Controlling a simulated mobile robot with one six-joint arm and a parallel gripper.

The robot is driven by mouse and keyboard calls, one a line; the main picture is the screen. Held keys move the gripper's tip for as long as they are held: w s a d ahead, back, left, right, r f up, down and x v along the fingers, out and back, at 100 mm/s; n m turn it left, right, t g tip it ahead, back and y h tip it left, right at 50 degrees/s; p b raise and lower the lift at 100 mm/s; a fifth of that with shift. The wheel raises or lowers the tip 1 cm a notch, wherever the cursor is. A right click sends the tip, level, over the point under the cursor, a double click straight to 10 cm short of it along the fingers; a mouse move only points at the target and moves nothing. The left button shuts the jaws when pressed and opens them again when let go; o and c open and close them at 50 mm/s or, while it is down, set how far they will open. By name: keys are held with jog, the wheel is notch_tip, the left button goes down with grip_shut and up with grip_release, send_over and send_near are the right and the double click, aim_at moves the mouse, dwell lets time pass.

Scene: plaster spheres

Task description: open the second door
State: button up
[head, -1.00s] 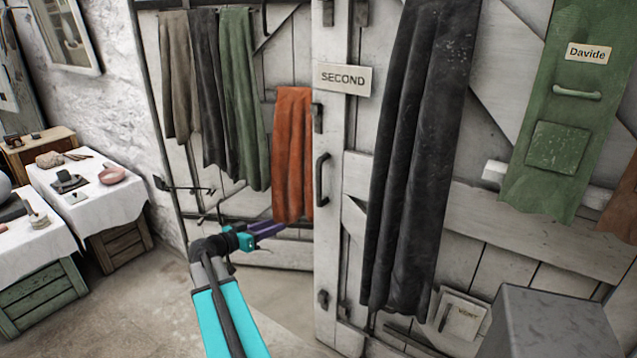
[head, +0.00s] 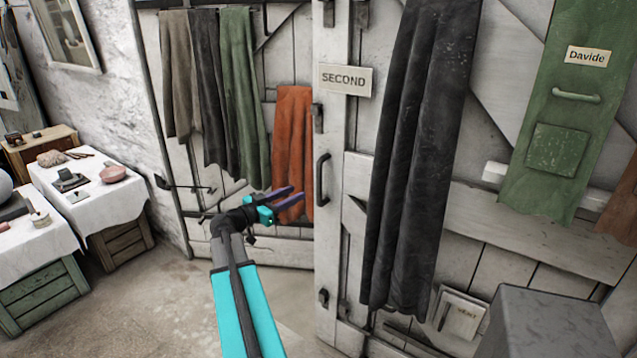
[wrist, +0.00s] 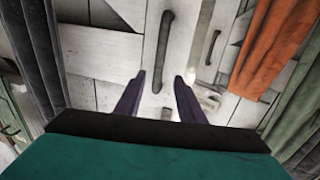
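The second door (head: 355,165) is pale, worn wood with a "SECOND" sign (head: 343,79) near its left edge. A dark vertical bar handle (head: 322,180) sits on that edge below the sign. I cannot tell whether the door is fully shut. My gripper (head: 298,197) is open and empty, left of the handle and a little below its middle, its purple fingers pointing toward it. In the wrist view a dark bar handle (wrist: 164,52) stands ahead of the two parted fingers, apart from them. A second, thinner handle (wrist: 213,47) shows to its right.
A long dark cloth (head: 425,150) hangs over the second door. An orange cloth (head: 293,140) hangs behind my fingers, by another plank door with more cloths. A grey block (head: 550,325) stands at lower right. White-covered tables (head: 95,215) stand left. Floor between is clear.

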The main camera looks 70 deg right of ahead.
jog(key=p, duration=0.4)
send_over(319, 199)
jog(key=w, duration=0.1)
jog(key=shift+s+d, duration=0.3)
jog(key=shift+d, duration=0.25)
grip_shut()
